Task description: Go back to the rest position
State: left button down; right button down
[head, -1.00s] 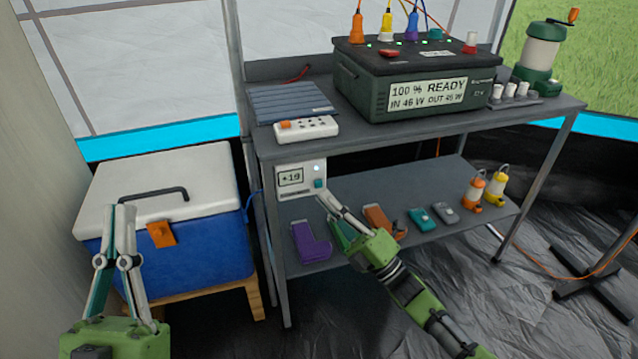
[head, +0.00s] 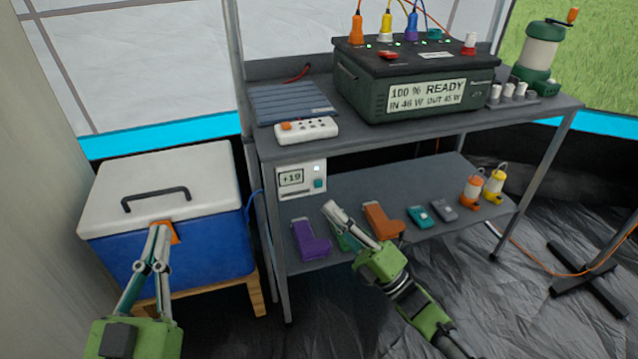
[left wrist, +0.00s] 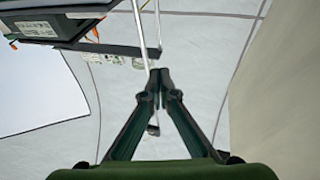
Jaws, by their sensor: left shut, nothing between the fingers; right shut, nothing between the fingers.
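My left gripper (head: 159,230) is shut and empty. In the head view its tips overlap the orange latch (head: 166,229) of the cooler; whether they touch it cannot be told. In the left wrist view the same gripper (left wrist: 153,75) shows its fingers together against the pale tent wall, with nothing between them. My right gripper (head: 331,208) is shut and empty. It is in front of the lower shelf, with its tips between the purple tool and the orange tool in the picture.
A blue cooler (head: 190,260) with a white lid stands at the left. A grey rack (head: 270,150) carries the power station (head: 400,80) on top. A purple tool (head: 312,240), an orange tool (head: 382,220) and lanterns (head: 472,190) are on its lower shelf. A stand's foot (head: 590,280) is at right.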

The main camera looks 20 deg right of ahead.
pick_arm(q)
jog(key=shift+w+f, duration=0.1)
jog(key=shift+f, duration=0.35)
